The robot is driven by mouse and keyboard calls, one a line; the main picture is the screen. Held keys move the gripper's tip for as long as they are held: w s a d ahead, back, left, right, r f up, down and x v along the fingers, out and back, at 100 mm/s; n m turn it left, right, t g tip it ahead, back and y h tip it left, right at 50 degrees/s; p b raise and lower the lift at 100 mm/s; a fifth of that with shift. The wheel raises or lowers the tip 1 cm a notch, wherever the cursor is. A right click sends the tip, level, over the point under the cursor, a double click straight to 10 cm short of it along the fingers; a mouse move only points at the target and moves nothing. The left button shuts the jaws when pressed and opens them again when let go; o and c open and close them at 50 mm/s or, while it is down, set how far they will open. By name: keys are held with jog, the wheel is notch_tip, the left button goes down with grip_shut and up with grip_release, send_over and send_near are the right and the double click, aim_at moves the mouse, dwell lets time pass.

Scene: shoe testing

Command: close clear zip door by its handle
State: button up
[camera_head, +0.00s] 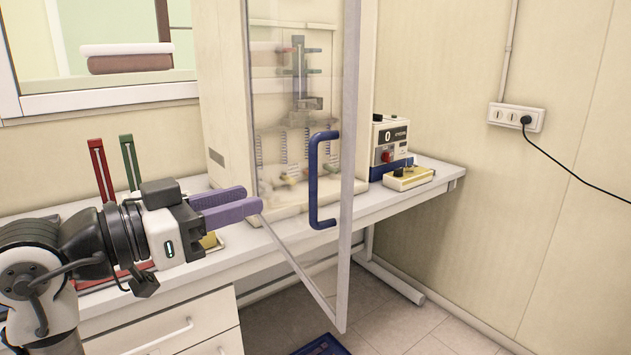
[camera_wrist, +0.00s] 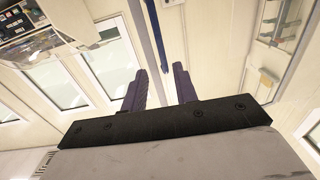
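The clear door (camera_head: 285,235) of the tall cream cabinet stands swung open towards the camera. It is a see-through panel with a pale frame along its right side. Its blue D-shaped handle (camera_head: 313,190) is upright on the panel near that frame. My gripper (camera_head: 252,198) is left of the handle, its two purple fingers pointing right, apart and with nothing between them. The fingertips are short of the handle. In the wrist view my gripper (camera_wrist: 158,82) is open, and a blue upright bar, apparently the handle (camera_wrist: 157,35), shows ahead between the fingers.
The cabinet (camera_head: 222,95) stands on a white bench (camera_head: 420,185). A control box (camera_head: 388,140) and a small yellowish device (camera_head: 408,178) sit right of it. Red and green upright tools (camera_head: 130,160) stand behind my arm. Drawers are below; floor is open at the right.

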aim_at(310, 180)
jog(key=p+x, duration=0.3)
jog(key=x, duration=0.9)
jog(key=shift+w+d, duration=0.2)
jog(key=shift+w, duration=0.05)
jog(key=shift+c, duration=0.4)
grip_shut()
